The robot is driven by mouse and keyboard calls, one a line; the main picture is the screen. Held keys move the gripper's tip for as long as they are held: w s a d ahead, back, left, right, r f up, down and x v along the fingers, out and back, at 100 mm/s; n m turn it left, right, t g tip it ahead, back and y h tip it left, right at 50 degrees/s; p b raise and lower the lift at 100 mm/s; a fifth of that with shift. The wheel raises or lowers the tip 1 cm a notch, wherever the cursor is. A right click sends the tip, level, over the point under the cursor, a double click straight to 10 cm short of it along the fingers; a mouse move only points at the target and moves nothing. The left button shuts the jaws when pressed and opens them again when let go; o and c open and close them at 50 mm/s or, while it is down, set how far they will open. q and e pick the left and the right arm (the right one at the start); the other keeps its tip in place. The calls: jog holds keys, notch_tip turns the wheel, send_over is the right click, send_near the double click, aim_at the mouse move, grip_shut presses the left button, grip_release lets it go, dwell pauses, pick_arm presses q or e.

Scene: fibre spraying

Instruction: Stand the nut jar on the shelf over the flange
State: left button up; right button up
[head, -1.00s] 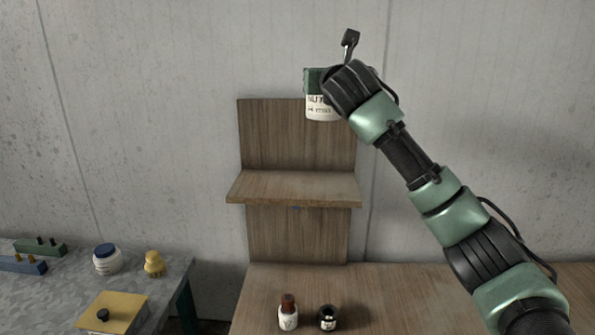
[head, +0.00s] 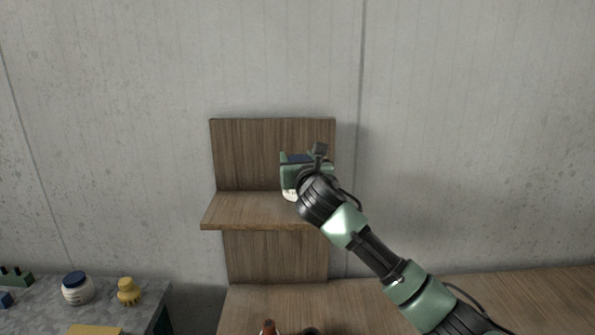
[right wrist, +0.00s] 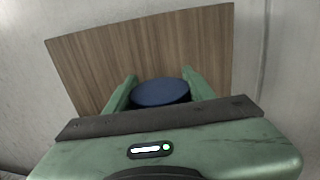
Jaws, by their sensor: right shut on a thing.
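The nut jar, white with a blue lid, is between the fingers of my right gripper (head: 297,170). Its white lower part (head: 290,195) shows below the green fingers in the head view. In the right wrist view its blue lid (right wrist: 160,92) sits between the two fingers. The jar looks upright over the right part of the wooden shelf (head: 238,211). I cannot tell whether its base touches the board. I cannot make out a flange. My left gripper is not in view.
The shelf's wooden back panel (head: 250,150) rises behind the jar. The shelf's left part is clear. A grey table (head: 100,308) at left holds another blue-lidded white jar (head: 77,288) and a yellow object (head: 128,291). A bottle top (head: 268,327) shows on the wooden bench (head: 370,300) below.

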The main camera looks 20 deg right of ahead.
jog(key=shift+f, duration=0.45)
notch_tip(320, 180, down, 3)
jog(key=shift+f+p, duration=0.1)
jog(key=shift+p, duration=0.25)
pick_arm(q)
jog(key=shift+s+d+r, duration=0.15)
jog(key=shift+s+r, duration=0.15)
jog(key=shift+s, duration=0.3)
pick_arm(e)
grip_shut()
jog(key=o, duration=1.5)
grip_release()
pick_arm(q)
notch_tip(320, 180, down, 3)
jog(key=b, duration=0.3)
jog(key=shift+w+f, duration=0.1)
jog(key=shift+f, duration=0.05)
pick_arm(e)
jog(key=s+a, duration=0.1)
jog(key=s, duration=1.1)
jog(key=shift+a, duration=0.2)
